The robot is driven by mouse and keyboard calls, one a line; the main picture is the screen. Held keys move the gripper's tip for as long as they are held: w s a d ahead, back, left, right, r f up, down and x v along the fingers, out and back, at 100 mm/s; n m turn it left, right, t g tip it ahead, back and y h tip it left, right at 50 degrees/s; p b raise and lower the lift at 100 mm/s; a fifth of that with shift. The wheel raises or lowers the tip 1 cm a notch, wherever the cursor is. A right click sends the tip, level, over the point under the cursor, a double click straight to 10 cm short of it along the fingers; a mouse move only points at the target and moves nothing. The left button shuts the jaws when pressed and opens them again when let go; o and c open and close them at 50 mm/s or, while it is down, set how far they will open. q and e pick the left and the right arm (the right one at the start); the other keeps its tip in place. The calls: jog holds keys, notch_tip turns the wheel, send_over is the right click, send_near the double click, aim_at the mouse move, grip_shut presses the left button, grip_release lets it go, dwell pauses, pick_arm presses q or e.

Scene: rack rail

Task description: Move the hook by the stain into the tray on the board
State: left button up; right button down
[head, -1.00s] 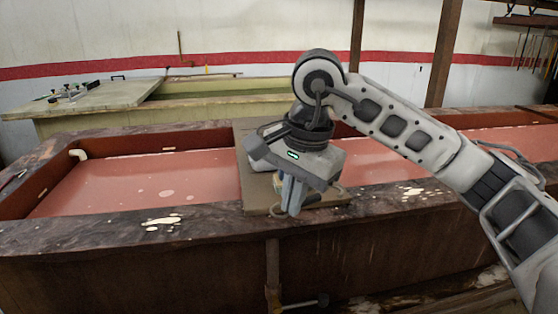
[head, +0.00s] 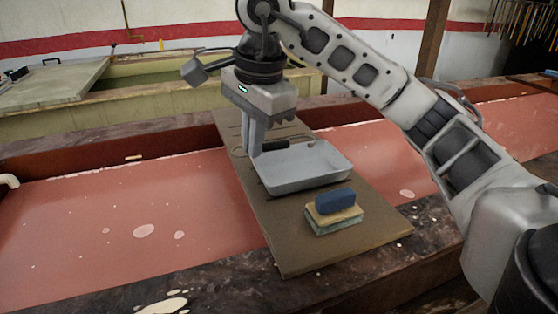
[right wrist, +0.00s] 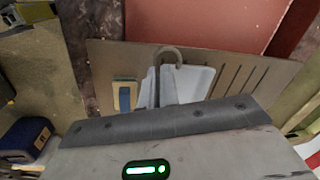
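The grey tray (head: 318,178) sits on the brown board (head: 290,245), which lies across the red trough. My right gripper (head: 255,150) points down at the tray's far left end. A hook with a dark handle (head: 275,146) is at its fingertips, its thin grey shaft reaching right over the tray. The fingers look closed on it, though they partly hide the grip. In the right wrist view the hook's curved end (right wrist: 172,54) shows by the tray (right wrist: 195,82). Whether the hook touches the tray is unclear. A pale stain (head: 165,305) marks the trough's front edge. My left gripper is out of view.
A blue block (head: 335,201) rests on a yellow and green stack (head: 334,220) on the board, close to the tray's near side. The trough's red floor (head: 120,235) is open to the left. A pale vat (head: 150,112) stands behind.

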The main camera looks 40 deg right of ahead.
jog(key=w+d+f+p, duration=0.1)
jog(key=w+d+f, duration=0.25)
jog(key=d, duration=0.35)
send_near(283, 178)
jog(key=shift+w+a+f, duration=0.1)
jog(key=shift+a+f, duration=0.55)
jog(key=shift+w+d+f, duration=0.25)
jog(key=shift+d+f, duration=0.1)
jog(key=shift+f, duration=0.15)
jog(key=f, duration=0.1)
jog(key=f+p, duration=0.1)
jog(key=f, duration=0.1)
jog(key=shift+w+d+f, duration=0.1)
jog(key=shift+w+d, duration=0.05)
jog(key=shift+d, duration=0.2)
jog(key=shift+f, duration=0.35)
jog(key=shift+f, duration=0.1)
jog(key=c, duration=1.6)
grip_release()
jog(key=shift+a, duration=0.1)
jog(key=shift+c, duration=0.2)
